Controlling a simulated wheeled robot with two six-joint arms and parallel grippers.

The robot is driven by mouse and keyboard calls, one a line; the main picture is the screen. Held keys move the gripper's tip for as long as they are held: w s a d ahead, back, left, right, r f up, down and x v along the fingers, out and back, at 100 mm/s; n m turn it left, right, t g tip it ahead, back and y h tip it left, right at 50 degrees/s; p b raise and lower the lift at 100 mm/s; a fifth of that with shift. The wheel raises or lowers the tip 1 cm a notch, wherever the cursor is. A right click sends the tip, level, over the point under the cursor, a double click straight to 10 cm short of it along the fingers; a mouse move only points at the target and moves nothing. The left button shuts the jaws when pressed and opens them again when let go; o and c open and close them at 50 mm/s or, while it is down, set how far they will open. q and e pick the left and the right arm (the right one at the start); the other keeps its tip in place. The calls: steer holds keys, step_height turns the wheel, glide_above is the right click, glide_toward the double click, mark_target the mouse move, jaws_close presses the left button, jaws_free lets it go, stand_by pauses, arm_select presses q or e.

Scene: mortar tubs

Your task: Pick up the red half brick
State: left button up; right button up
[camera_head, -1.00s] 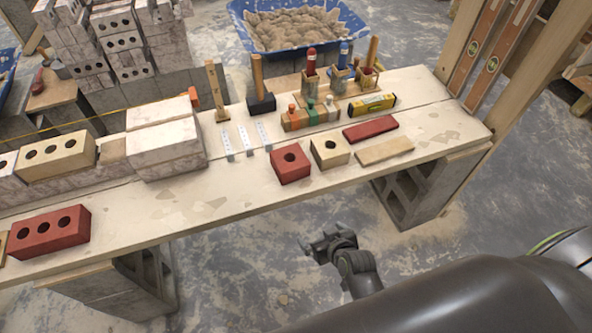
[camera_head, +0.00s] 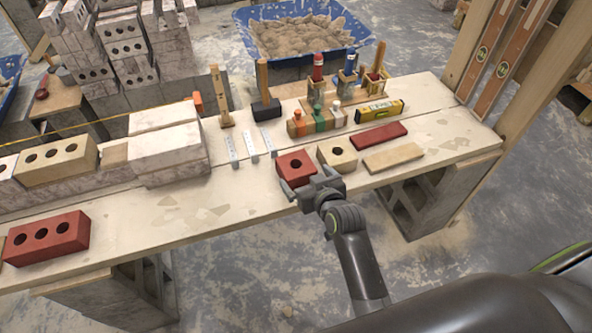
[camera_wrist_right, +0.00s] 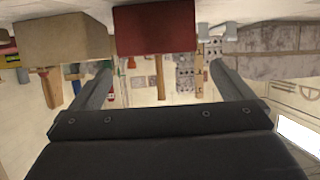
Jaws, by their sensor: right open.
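The red half brick (camera_head: 295,166) has one hole in its top and sits near the front edge of the bench, left of a tan half brick (camera_head: 337,154). My right gripper (camera_head: 306,189) is open right at the near side of the red half brick and hides part of its front. In the right wrist view the red half brick (camera_wrist_right: 155,30) shows ahead, between the lines of the two open fingers (camera_wrist_right: 160,85). I cannot tell whether a finger touches it. My left gripper is not in view.
A red brick with several holes (camera_head: 46,238) lies at the bench's left end. A flat red piece (camera_head: 378,135) and a flat tan piece (camera_head: 393,157) lie to the right. Metal strips (camera_head: 250,146) lie behind. The bench (camera_head: 190,210) is clear left of the half brick.

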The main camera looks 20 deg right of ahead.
mark_target(297, 166)
steer(key=x, duration=0.3)
steer(key=shift+w+f, duration=0.1)
steer(key=shift+w, duration=0.3)
steer(key=x, duration=0.4)
steer(key=shift+w+d+b, duration=0.1)
steer(key=shift+b, duration=0.2)
steer(key=shift+w+f, duration=0.1)
steer(key=shift+w, duration=0.1)
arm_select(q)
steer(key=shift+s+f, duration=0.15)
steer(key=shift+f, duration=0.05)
